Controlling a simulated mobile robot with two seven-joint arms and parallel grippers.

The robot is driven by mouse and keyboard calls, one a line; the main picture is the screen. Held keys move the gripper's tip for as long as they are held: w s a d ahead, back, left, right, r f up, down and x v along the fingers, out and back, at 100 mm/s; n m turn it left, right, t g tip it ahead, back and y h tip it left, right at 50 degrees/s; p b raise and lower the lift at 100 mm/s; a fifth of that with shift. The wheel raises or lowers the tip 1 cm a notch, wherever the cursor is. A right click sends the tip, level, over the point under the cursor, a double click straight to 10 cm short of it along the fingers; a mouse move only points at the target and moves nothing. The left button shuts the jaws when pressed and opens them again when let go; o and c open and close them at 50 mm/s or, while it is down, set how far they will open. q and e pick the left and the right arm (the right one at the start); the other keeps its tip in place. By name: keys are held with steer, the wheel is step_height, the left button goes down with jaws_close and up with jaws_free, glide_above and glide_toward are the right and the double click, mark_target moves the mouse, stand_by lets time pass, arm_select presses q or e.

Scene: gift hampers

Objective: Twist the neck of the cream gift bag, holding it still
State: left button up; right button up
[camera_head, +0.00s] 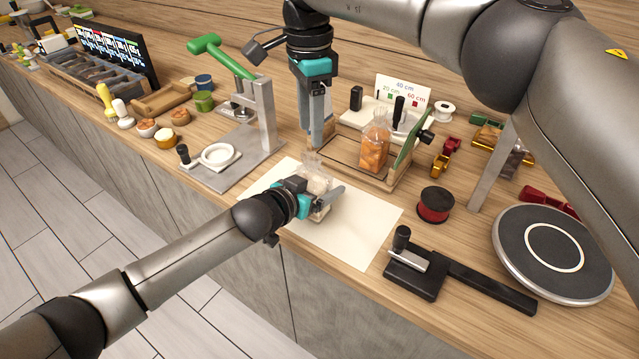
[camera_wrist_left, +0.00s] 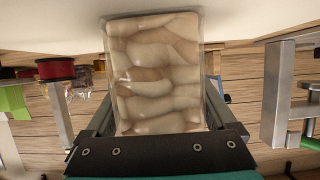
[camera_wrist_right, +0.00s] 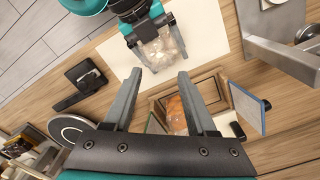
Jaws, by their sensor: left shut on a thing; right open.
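The cream gift bag (camera_head: 317,183) is clear plastic, packed with pale cream pieces, and stands upright on a white mat (camera_head: 365,228). My left gripper (camera_head: 321,199) is shut on the bag's body from the front. The bag fills the middle of the left wrist view (camera_wrist_left: 155,75) between the fingers. My right gripper (camera_head: 319,138) points down, open and empty, above and behind the bag. In the right wrist view the bag (camera_wrist_right: 168,52) lies beyond the open fingertips, apart from them.
A wooden tray (camera_head: 350,178) behind the bag holds an orange-filled bag (camera_head: 375,148). A metal stand (camera_head: 264,115) is at left. A red spool (camera_head: 435,204), a black lever tool (camera_head: 417,270) and a round turntable (camera_head: 553,252) are at right. The mat's right part is clear.

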mark_target(311, 156)
steer(key=m, duration=0.3)
steer(key=f+m, duration=0.1)
steer(key=m, duration=0.1)
steer(key=shift+m, duration=0.4)
steer(key=m, duration=0.2)
steer(key=f+m, duration=0.1)
steer(key=m, duration=0.2)
steer(key=shift+m, duration=0.3)
steer(key=shift+f, duration=2.3)
jaws_close()
steer(key=n, duration=0.4)
